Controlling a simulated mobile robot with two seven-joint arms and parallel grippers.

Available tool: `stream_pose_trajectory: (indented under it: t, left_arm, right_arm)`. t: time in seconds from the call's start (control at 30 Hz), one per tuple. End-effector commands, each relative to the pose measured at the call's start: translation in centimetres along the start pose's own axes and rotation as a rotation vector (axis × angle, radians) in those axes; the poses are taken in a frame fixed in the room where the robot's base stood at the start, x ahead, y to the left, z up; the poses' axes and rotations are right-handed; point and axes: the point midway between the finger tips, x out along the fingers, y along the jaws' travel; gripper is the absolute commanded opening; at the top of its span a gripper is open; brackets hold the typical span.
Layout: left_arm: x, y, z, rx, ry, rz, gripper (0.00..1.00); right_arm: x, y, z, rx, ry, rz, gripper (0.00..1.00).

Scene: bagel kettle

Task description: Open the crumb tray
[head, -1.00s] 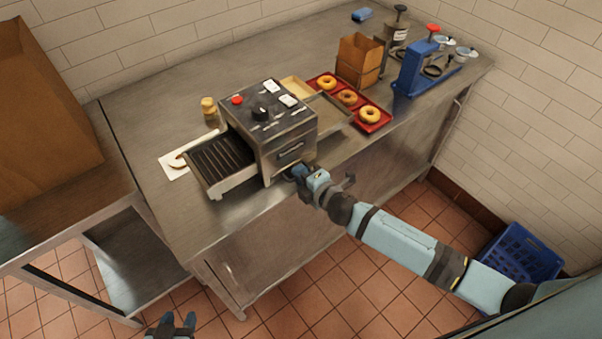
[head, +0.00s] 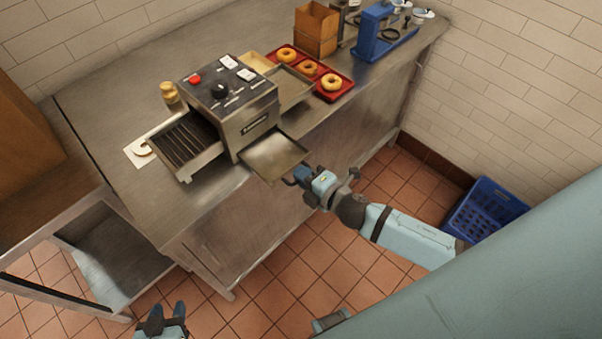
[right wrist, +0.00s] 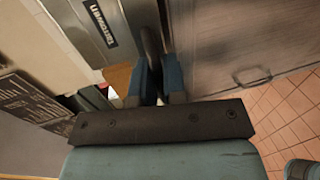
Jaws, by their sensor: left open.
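The toaster (head: 230,105) stands on the steel counter. Its crumb tray (head: 272,157), a flat metal tray, sticks out from the low front and overhangs the counter edge. My right gripper (head: 298,176) is at the tray's outer end. In the right wrist view, the blue fingers (right wrist: 155,82) close around a dark upright piece, which appears to be the tray's handle; the contact is partly hidden. My left gripper (head: 167,311) is open and empty, low in the head view, away from the toaster.
A slatted rack (head: 186,144) extends from the toaster's left side. A blue crate (head: 485,210) is on the floor. The floor before the counter is open.

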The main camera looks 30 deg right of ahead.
Motion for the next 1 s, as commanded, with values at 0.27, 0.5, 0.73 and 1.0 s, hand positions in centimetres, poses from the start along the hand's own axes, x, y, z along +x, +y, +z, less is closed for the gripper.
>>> stream_pose_trajectory:
  t: [0.27,0.5,0.73,1.0]
  left_arm:
    - [0.0,0.1,0.0,0.0,0.0,0.001,0.43]
    - [0.1,0.2,0.2,-0.001,0.0,0.003,0.43]
    - [0.6,0.2,1.0,-0.002,-0.001,0.005,0.43]
    - [1.2,0.3,1.8,-0.002,-0.001,0.005,0.43]
  right_arm:
    - [0.0,0.0,0.0,0.0,0.0,0.0,0.34]
    - [-1.1,-0.1,0.0,0.0,0.001,0.0,0.34]
    - [-5.7,-0.4,-0.1,0.001,0.001,-0.003,0.34]
    - [-11.1,-0.3,-0.1,0.001,0.001,-0.002,0.34]
